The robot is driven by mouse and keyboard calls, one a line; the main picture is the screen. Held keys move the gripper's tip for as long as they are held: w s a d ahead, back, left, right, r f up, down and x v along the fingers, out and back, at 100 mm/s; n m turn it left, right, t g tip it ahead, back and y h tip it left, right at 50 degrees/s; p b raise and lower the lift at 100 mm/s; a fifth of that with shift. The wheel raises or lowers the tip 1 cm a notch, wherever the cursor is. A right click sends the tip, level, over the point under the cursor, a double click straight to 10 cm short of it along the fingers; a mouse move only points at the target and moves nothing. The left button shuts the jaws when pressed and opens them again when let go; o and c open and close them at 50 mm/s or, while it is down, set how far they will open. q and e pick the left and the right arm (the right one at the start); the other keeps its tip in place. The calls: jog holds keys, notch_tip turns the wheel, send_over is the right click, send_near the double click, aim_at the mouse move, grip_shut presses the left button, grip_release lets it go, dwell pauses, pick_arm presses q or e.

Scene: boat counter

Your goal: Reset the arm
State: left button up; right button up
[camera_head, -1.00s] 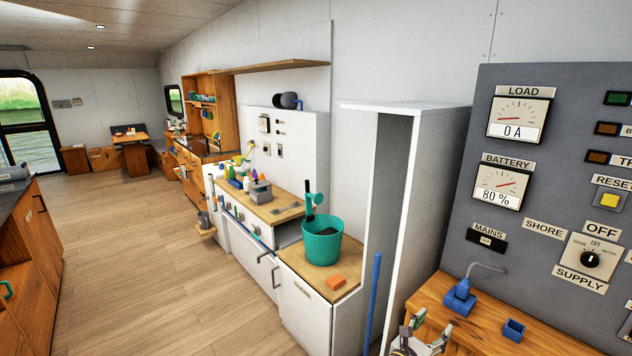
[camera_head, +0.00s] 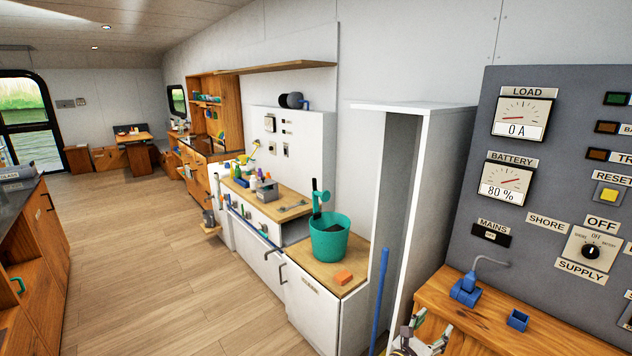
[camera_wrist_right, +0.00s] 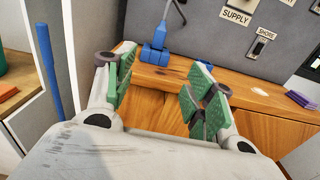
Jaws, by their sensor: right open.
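My right gripper (camera_head: 424,338) shows at the bottom edge of the head view, in front of the wooden counter (camera_head: 440,292). In the right wrist view its green-padded fingers (camera_wrist_right: 155,92) stand apart with nothing between them. Beyond the fingers, a blue plug (camera_wrist_right: 154,55) with a grey cable sits on the counter; it also shows in the head view (camera_head: 466,290). My left gripper is in neither view.
A grey panel (camera_head: 545,160) with meters and a supply knob (camera_head: 590,251) stands behind the counter. A small blue open box (camera_head: 517,319) lies right of the plug. A white cabinet (camera_head: 436,135), blue pole (camera_head: 379,300) and teal bucket (camera_head: 329,240) stand left. The floor at left is clear.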

jog(key=w+a+f+m+t+y, duration=0.1)
jog(key=w+a+f+m+y, duration=0.1)
jog(key=a+f+m+y, duration=0.4)
jog(key=w+a+f+m+y, duration=0.2)
jog(key=w+f+m, duration=0.1)
jog(key=f, duration=0.5)
jog(key=s+a+f+m+g+y, duration=0.1)
jog(key=s+a+f+m+y, duration=0.15)
jog(key=f, duration=0.45)
jog(key=s+a+f+m+g+y, duration=0.1)
jog(key=s+f+m, duration=0.15)
jog(key=f, duration=0.45)
jog(key=s+a+f+m+g+y, duration=0.1)
jog(key=s+a+f+m+y, duration=0.15)
jog(key=f, duration=0.55)
jog(key=s+d+f+m+g, duration=0.2)
jog(key=s+f+m, duration=0.1)
jog(key=s+f, duration=0.65)
jog(key=s+d+f+m+g, duration=0.1)
jog(key=s+f+m+g, duration=0.15)
jog(key=s+f, duration=0.7)
jog(key=s+d+f+g, duration=0.2)
jog(key=s+d+f, duration=0.1)
jog(key=s, duration=1.1)
jog(key=s+d+f+m+g, duration=0.1)
jog(key=s+d+f+g, duration=0.1)
jog(key=s, duration=1.2)
jog(key=shift+s+d+f, duration=0.25)
jog(key=shift+d+f, duration=0.4)
jog(key=shift+d, duration=0.1)
